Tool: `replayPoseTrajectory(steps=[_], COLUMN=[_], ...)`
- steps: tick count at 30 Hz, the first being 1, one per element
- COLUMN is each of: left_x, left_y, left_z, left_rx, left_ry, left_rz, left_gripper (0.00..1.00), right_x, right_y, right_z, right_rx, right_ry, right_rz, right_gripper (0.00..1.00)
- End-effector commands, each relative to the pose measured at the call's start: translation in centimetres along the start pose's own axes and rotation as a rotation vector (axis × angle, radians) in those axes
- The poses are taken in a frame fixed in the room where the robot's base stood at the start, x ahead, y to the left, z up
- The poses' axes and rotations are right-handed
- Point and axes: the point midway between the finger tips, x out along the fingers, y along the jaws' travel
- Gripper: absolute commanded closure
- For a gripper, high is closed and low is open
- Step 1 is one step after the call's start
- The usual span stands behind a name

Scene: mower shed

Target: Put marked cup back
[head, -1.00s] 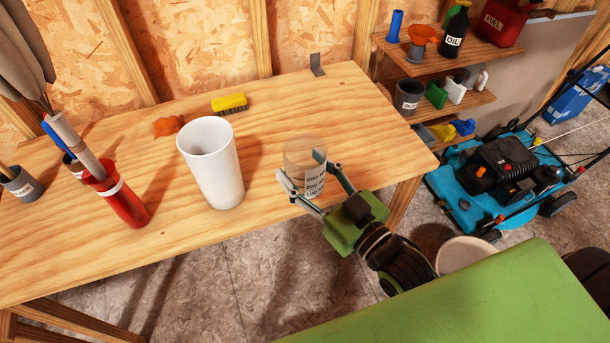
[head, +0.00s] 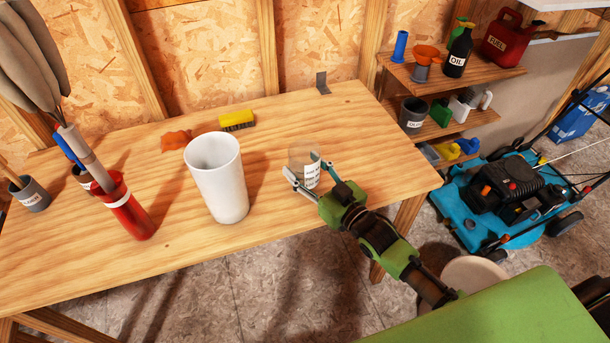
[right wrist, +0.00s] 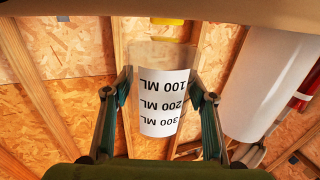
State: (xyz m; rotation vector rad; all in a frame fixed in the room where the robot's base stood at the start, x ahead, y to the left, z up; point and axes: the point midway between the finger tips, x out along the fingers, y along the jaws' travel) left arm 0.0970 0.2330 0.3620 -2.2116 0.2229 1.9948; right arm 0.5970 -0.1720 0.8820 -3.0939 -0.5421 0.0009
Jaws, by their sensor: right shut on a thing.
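The marked cup (head: 304,166) is clear, with a white label of ML marks. It is over the right part of the wooden table (head: 270,224). In the right wrist view the cup (right wrist: 162,100) sits between the two fingers, its label reading 100, 200 and 300 ML upside down. My right gripper (head: 306,178) is shut on it from the front right. I cannot tell whether the cup touches the tabletop. My left gripper is not in view.
A tall white cup (head: 218,178) stands left of the marked cup. A red holder (head: 128,208), an orange cloth-like thing (head: 176,140) and a yellow brush (head: 236,120) are also on the table. Shelves (head: 450,78) and a blue mower (head: 497,195) are at right.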

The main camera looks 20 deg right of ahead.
Motion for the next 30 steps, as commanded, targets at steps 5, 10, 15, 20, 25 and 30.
replayPoseTrajectory(steps=[5, 10, 15, 20, 25, 30], left_x=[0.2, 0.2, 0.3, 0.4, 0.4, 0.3], left_y=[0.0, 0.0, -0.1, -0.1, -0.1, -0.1], left_z=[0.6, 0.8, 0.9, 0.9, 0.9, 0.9], left_rx=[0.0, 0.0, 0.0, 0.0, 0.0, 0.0], left_ry=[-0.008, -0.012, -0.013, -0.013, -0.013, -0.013], left_rz=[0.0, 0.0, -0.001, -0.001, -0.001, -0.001], left_gripper=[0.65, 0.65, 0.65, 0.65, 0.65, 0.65], right_x=[0.0, 0.0, 0.0, 0.0, 0.0, 0.0], right_y=[0.0, -0.1, -0.1, 0.0, -0.1, 0.0], right_z=[2.6, 2.9, 3.0, 3.2, 3.2, 3.1], right_rx=[0.0, -0.001, -0.001, -0.001, -0.001, -0.001], right_ry=[-0.002, 0.002, 0.001, 0.0, 0.0, 0.0], right_rz=[0.0, -0.001, 0.0, 0.0, 0.0, 0.0], right_gripper=[0.81, 0.81, 0.81, 0.32, 0.32, 0.32])
